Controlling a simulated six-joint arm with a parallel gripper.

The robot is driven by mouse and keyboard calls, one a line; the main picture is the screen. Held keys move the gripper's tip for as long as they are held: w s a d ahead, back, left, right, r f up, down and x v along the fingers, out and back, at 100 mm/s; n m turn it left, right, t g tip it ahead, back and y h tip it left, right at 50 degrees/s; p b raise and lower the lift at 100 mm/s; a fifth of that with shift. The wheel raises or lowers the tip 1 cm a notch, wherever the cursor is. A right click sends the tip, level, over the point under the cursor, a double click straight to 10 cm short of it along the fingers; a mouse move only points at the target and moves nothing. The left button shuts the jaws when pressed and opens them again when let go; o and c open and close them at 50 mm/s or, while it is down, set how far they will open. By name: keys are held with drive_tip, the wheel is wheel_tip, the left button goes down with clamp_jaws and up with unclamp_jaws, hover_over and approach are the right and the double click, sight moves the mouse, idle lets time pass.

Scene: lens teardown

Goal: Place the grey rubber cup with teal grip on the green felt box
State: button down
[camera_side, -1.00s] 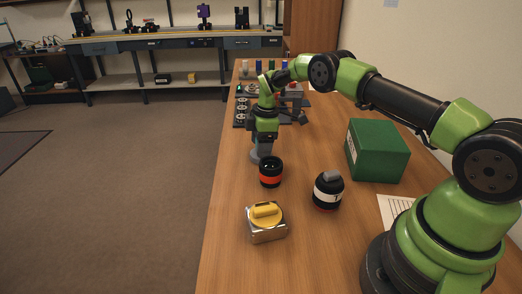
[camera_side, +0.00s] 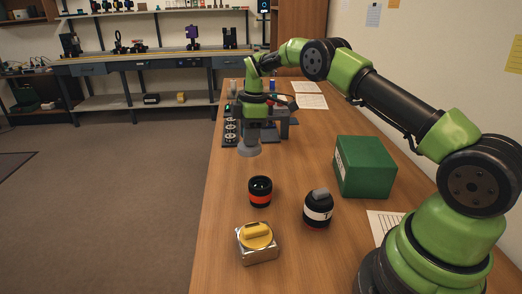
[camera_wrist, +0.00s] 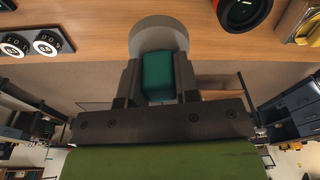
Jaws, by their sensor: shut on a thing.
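The grey rubber cup (camera_side: 248,149) hangs below my gripper (camera_side: 252,134), apparently held above the table in the side view. In the wrist view its grey rim (camera_wrist: 158,32) and teal grip (camera_wrist: 158,72) show, with the grip between the two fingers of my gripper (camera_wrist: 158,82). My gripper is shut on that grip. The green felt box (camera_side: 364,168) stands on the table to the right of the cup, with its top bare. The cup is apart from the box.
A black lens part with an orange band (camera_side: 260,192) stands in front of the cup. A black and white lens body with a grey top (camera_side: 318,208) and a metal box with a yellow knob (camera_side: 257,243) stand nearer. Equipment crowds the table behind my gripper.

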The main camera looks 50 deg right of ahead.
drive_tip(key=shift+d+r, duration=0.1)
drive_tip(key=shift+r, duration=0.55)
drive_tip(key=s+d+r+m, duration=0.1)
drive_tip(key=s+d+r, duration=0.5)
drive_tip(key=s+d, duration=0.45)
wheel_tip(320, 180, up, 4)
drive_tip(key=m, duration=0.1)
hover_over(363, 149)
drive_tip(key=f, duration=0.9)
drive_tip(key=shift+s+d+f, duration=0.15)
drive_tip(key=shift+s+f, duration=0.1)
drive_tip(key=shift+f, duration=0.1)
drive_tip(key=c, duration=0.8)
unclamp_jaws()
drive_tip(key=shift+f, duration=0.15)
drive_tip(key=shift+c, duration=0.2)
